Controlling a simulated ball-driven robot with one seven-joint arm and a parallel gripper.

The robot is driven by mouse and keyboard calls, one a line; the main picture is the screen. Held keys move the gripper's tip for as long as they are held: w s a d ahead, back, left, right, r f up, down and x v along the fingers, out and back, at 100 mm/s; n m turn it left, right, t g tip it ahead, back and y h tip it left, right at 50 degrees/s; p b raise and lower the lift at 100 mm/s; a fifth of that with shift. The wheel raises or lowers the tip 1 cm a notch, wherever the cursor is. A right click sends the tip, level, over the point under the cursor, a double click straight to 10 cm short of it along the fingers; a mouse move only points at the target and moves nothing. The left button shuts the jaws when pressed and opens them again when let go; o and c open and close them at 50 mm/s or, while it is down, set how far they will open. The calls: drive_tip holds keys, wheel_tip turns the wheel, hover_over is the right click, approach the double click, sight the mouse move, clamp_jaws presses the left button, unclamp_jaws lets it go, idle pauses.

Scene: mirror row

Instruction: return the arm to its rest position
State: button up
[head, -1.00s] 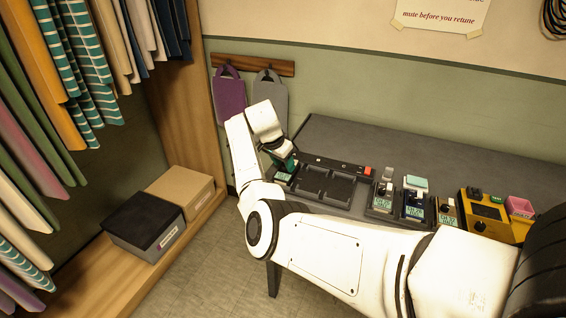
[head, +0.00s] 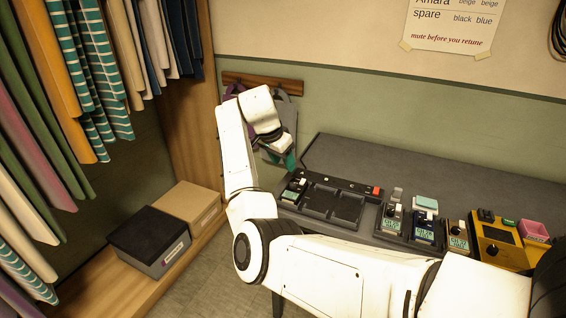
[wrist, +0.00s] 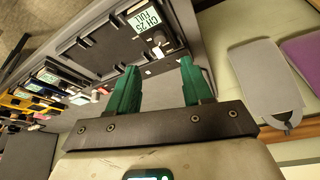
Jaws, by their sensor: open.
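My gripper (head: 286,161) is raised above the left end of the grey table, in front of the hanging bags. In the wrist view its two green fingers (wrist: 154,90) stand wide apart with nothing between them. My white arm reaches across the front of the table and bends upward at its elbow. A small device with a lit screen reading "CH 25 FULL" (wrist: 143,20) sits in the dark charging tray, beyond the fingertips and apart from them. It also shows in the head view (head: 293,190), below the gripper.
The charging tray (head: 334,207) has empty bays. Several devices stand to its right, with a yellow unit (head: 497,241) and a pink box (head: 533,230). Grey and purple bags (wrist: 264,78) hang from a wall rack (head: 262,83). Left are hanging clothes and two boxes (head: 150,240) on a shelf.

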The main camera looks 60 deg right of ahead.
idle(0.4)
drive_tip(key=s+a+f+n+t, duration=0.1)
drive_tip(key=s+a+f+n, duration=0.4)
drive_tip(key=a+f, duration=0.35)
drive_tip(key=s+a+f+n, duration=0.5)
drive_tip(key=a+f, duration=0.2)
drive_tip(key=f, duration=0.2)
drive_tip(key=s+a+f+n+y, duration=0.2)
drive_tip(key=s+a+n, duration=0.3)
drive_tip(key=s+a, duration=0.3)
drive_tip(key=s+a+f+n+t+y, duration=0.1)
drive_tip(key=s+a+f+n+y, duration=0.1)
drive_tip(key=s+a+n, duration=0.3)
drive_tip(key=s+a, duration=0.3)
drive_tip(key=a, duration=0.3)
drive_tip(key=shift+a+f, duration=0.25)
